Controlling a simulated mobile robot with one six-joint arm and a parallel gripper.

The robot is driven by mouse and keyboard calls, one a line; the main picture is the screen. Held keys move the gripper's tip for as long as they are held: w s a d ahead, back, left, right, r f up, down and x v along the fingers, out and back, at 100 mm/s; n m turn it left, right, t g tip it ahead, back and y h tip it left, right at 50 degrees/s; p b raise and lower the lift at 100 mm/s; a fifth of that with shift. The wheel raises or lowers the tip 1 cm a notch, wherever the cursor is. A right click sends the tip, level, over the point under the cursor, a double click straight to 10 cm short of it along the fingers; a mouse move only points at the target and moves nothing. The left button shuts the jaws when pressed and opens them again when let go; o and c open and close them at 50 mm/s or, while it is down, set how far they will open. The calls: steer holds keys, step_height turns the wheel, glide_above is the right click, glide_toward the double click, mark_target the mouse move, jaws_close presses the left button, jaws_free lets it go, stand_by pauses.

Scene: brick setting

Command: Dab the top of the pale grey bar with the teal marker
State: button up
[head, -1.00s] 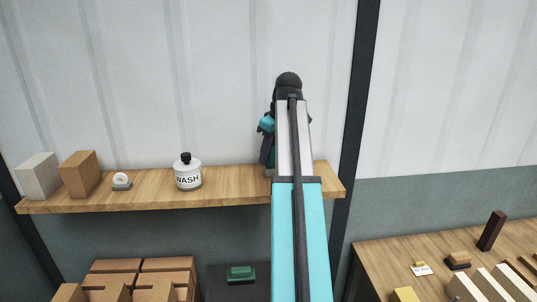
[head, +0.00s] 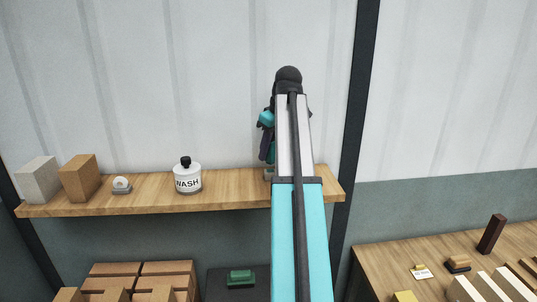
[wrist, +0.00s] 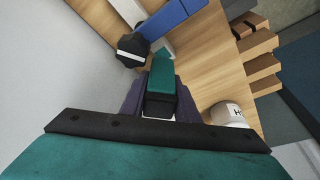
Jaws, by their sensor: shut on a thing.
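My gripper (wrist: 160,112) is shut on the teal marker (wrist: 163,70), a teal block with a black end between the dark purple fingers. In the head view, my arm hides most of my gripper (head: 265,145), which is above the right part of the shelf. A small pale piece (head: 268,174) shows on the shelf below it, mostly hidden by my arm. In the wrist view, a pale grey bar (wrist: 130,10) lies partly under a blue bar, beyond the marker. I cannot tell whether the marker touches it.
A black knob (wrist: 132,48) and the blue bar (wrist: 172,16) are close to the marker. The wooden shelf (head: 228,192) also carries a WASH bottle (head: 187,178), a small tape-like item (head: 121,186), a brown block (head: 79,178) and a grey block (head: 37,180). A wall stands behind.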

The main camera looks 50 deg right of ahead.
steer(key=shift+r, duration=2.1)
steer(key=shift+a, duration=0.1)
